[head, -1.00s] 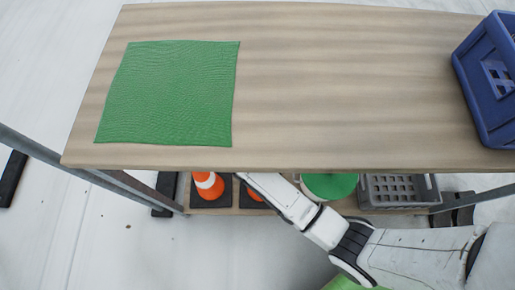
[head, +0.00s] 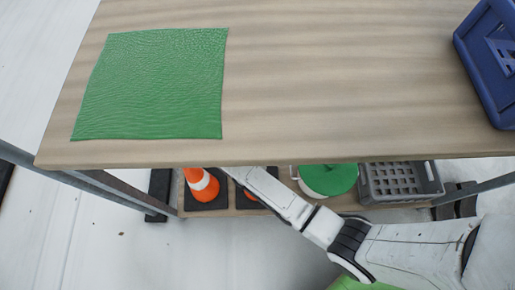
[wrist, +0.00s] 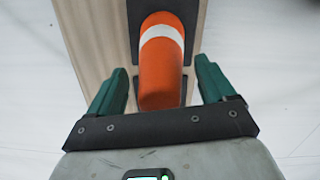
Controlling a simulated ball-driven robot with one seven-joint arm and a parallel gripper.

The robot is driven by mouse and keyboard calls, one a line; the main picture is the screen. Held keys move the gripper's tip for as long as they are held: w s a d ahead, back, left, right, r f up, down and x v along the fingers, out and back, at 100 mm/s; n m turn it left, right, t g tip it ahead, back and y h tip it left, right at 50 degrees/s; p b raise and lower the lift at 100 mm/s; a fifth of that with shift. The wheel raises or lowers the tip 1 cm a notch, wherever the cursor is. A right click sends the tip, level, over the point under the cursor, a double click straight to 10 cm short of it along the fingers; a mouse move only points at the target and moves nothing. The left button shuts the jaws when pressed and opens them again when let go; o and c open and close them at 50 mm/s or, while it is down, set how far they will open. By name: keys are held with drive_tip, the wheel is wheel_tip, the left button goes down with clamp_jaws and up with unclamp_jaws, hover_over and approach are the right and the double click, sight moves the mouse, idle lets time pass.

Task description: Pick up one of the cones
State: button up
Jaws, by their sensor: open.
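Two orange cones with black bases stand on the lower shelf under the table. The left cone (head: 202,186) has a white band and shows clearly in the head view. The other cone (head: 250,194) is mostly hidden behind my arm. In the wrist view, an orange cone with a white band (wrist: 161,62) lies between and beyond the two green fingers of my gripper (wrist: 158,88). My gripper is open, with a finger on either side of the cone in the picture; I cannot tell if either touches it. In the head view my gripper is hidden under the tabletop.
The wooden tabletop (head: 330,100) overhangs the lower shelf. A green mat (head: 155,85) lies on it at left, a blue crate (head: 487,70) at right. On the shelf, a green-lidded bucket (head: 328,180) and a grey crate (head: 400,183) stand right of the cones.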

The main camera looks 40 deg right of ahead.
clamp_jaws()
idle(0.8)
drive_tip(key=shift+r, duration=0.1)
